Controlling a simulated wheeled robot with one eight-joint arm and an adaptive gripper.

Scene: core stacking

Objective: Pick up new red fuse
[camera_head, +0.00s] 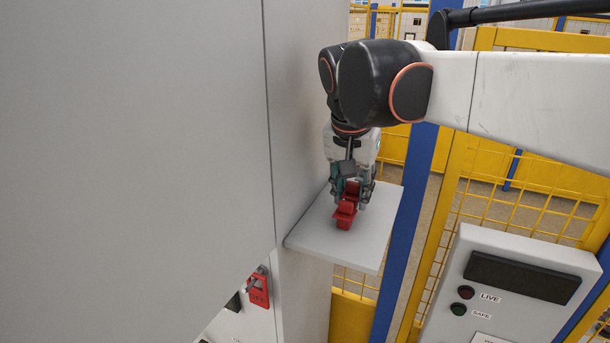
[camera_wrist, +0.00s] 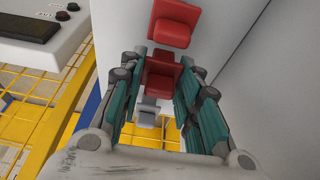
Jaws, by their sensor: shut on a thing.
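The red fuse (camera_head: 345,212) is at the small grey shelf (camera_head: 312,234) on the side of the cabinet. My gripper (camera_head: 353,192) points down over the shelf and is shut on the fuse. In the wrist view, red parts of the fuse (camera_wrist: 160,76) show between the two teal-sided fingers. A further red part shows beyond the fingertips, with a grey piece on the near side. The fingers hide part of the fuse. I cannot tell whether its underside touches the shelf or is just above it.
A tall grey cabinet (camera_head: 140,120) fills the left and stands close beside my gripper. A red tag (camera_head: 259,290) hangs on a lower panel. A control box (camera_head: 510,285) marked LIVE and SAFE stands at right. Yellow mesh fencing (camera_head: 500,200) with blue posts lies behind.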

